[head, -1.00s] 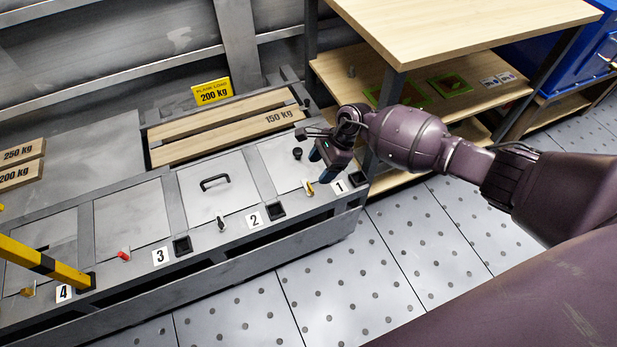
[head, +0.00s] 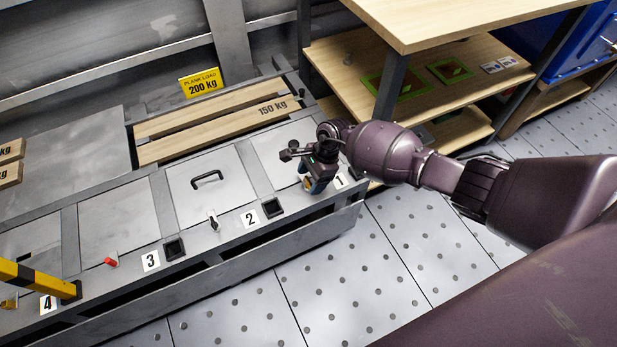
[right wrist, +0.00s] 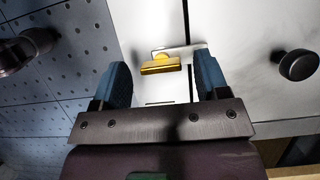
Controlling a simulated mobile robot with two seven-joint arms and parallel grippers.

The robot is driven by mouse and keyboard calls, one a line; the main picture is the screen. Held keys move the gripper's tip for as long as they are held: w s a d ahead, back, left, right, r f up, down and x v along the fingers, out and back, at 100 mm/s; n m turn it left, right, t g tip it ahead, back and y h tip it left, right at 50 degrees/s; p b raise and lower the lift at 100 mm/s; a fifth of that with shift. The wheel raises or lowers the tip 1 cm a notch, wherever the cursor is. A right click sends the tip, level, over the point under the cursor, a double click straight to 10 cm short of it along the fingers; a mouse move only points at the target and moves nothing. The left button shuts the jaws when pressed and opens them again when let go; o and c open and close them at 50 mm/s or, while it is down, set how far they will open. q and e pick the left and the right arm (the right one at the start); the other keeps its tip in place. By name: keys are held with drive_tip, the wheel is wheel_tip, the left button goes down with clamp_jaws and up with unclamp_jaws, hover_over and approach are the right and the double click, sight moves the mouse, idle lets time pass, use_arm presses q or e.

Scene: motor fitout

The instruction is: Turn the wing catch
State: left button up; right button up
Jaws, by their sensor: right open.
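The brass-yellow wing catch (right wrist: 160,66) by label 1 (head: 338,181) shows in the right wrist view ahead of and between my right gripper's two blue fingers (right wrist: 163,78). There is a gap on both sides of it, and I cannot tell how far the fingertips are from it in depth. In the head view my right gripper (head: 312,184) points down over the front edge of hatch 1 (head: 277,150), open and empty, largely hiding the catch. My left gripper is not in view.
A black knob (right wrist: 297,65) stands on the hatch beside the gripper. A wooden shelf unit (head: 450,100) stands close behind the right arm.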

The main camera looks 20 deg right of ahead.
drive_tip(key=shift+a+f, duration=0.1)
drive_tip(key=shift+f, duration=0.1)
drive_tip(key=shift+c, duration=0.5)
drive_tip(key=c, duration=0.8)
